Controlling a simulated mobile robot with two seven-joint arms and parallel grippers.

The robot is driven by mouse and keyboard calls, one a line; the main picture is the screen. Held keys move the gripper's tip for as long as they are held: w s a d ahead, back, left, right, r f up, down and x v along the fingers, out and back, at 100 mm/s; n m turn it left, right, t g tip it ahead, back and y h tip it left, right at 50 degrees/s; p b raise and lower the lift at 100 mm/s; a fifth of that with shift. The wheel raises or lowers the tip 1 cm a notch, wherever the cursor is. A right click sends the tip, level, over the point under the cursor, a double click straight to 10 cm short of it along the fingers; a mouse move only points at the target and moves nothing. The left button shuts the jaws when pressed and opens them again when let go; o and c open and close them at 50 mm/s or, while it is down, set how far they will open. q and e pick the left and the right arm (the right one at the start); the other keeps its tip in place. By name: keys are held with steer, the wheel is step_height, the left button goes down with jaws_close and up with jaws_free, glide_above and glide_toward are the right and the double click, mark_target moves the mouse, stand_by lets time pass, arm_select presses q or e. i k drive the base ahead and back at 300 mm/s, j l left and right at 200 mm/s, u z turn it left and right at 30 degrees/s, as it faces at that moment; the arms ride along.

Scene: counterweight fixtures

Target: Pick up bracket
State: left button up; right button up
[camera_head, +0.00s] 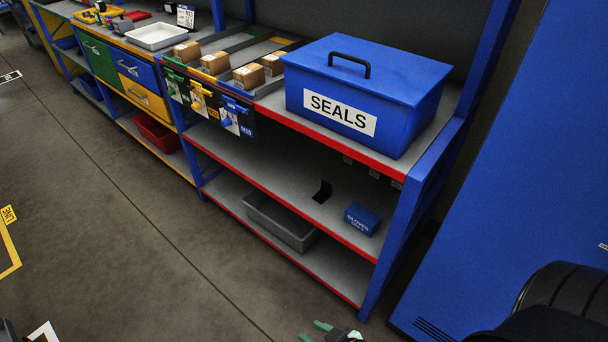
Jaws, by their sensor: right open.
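A small black bent piece, which looks like the bracket (322,192), stands on the grey middle shelf (270,170) of the rack, left of a small blue box. My right gripper (332,333) shows at the bottom edge, with green fingertips apart and nothing seen between them. It is well below and in front of the shelf, apart from the bracket, and partly cut off by the frame. My left gripper is not clearly seen; only a dark shape shows in the bottom left corner.
A blue SEALS box (365,90) stands on the top shelf. A blue gloves box (362,218) is right of the bracket. A grey bin (281,222) sits on the bottom shelf. A blue post (408,215) bounds the rack's right end. The floor in front is clear.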

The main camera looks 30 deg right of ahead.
mark_target(325, 193)
steer(key=i+j, duration=0.1)
steer(key=i, duration=0.55)
steer(key=i+j+z, duration=0.15)
steer(key=i, duration=0.55)
steer(key=i+z, duration=0.2)
steer(key=z, duration=0.2)
steer(key=i+j+z, duration=0.15)
steer(key=z, duration=0.3)
steer(key=i+j+z, duration=0.15)
steer(key=z, duration=0.25)
steer(key=i+j+z, duration=0.2)
steer(key=z, duration=0.3)
steer(key=i+j+z, duration=0.45)
steer(key=k+l, duration=0.1)
